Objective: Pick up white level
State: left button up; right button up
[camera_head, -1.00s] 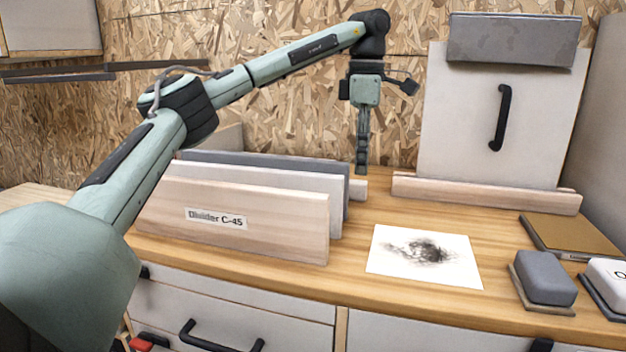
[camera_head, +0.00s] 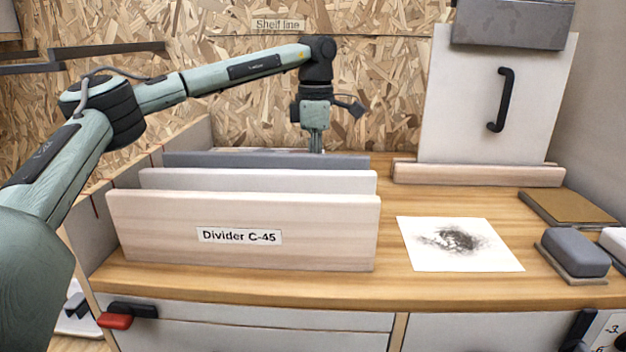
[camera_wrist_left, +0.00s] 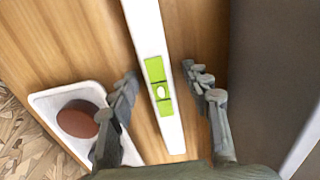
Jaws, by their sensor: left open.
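The white level (camera_wrist_left: 148,35) shows in the left wrist view as a long white bar with a bright green middle section and a pale vial. It lies on the wooden worktop and runs from the top edge down between my fingers. My left gripper (camera_wrist_left: 160,75) is open, with one finger on each side of the level's green part, and holds nothing. In the head view my left gripper (camera_head: 316,141) points down behind the dividers, its fingertips hidden by them. The level is hidden there too. My right gripper is not in view.
A wooden divider (camera_head: 160,232) labelled C-45, a white divider (camera_head: 260,181) and a grey divider (camera_head: 270,160) stand in front of the gripper. A grey panel (camera_wrist_left: 275,70) rises close on the right in the wrist view. A white tray (camera_wrist_left: 45,100) holds a brown round object (camera_wrist_left: 78,119).

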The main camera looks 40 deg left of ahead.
pick_arm(q)
jog(key=shift+r, duration=0.1)
grip_shut()
dwell(0.3)
